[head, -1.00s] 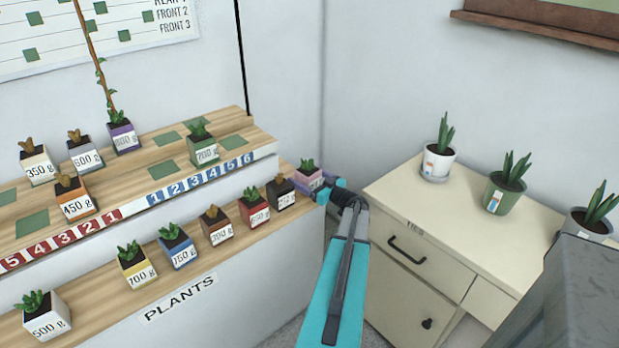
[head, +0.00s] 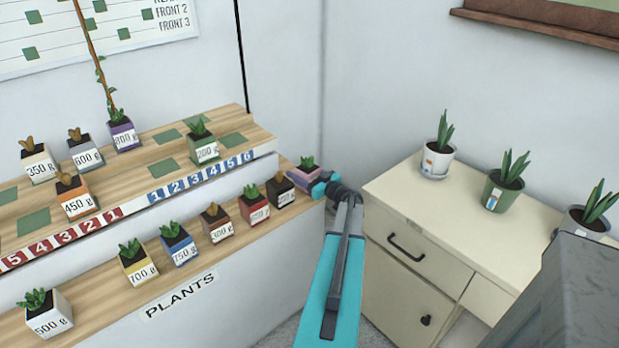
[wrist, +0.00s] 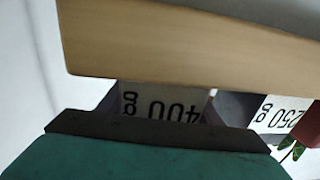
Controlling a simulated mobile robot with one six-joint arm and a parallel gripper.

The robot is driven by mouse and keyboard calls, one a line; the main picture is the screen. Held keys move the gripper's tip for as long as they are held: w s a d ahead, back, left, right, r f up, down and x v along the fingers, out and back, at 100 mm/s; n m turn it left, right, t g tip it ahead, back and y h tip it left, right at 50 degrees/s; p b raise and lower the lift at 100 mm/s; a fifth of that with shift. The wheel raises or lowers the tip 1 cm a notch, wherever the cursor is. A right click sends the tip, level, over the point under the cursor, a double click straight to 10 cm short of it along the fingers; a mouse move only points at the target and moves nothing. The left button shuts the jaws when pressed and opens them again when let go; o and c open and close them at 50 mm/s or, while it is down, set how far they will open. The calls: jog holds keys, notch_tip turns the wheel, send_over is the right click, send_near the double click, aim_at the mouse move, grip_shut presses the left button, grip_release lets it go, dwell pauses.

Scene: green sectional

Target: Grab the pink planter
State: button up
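The pink planter (head: 302,174), a small mauve-pink pot with a green succulent, stands at the far right end of the lower plant shelf. My gripper (head: 324,184) is at its right front side, very close to it, and partly covers it in the head view. In the wrist view a pot with an upside-down 400 g label (wrist: 160,104) shows just beyond the dark edge of my gripper. My fingertips are not clear in either view, so I cannot tell whether they are apart or touching the pot.
A dark 250 g planter (head: 280,190) stands just left of the pink one, then a red planter (head: 254,208). The wooden shelf (head: 130,300) holds several more pots. A cream cabinet (head: 440,225) with potted plants stands at the right.

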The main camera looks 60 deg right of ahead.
jog(key=c, duration=0.6)
jog(key=shift+r, duration=0.15)
jog(key=shift+r+b, duration=1.15)
jog(key=shift+r, duration=3.75)
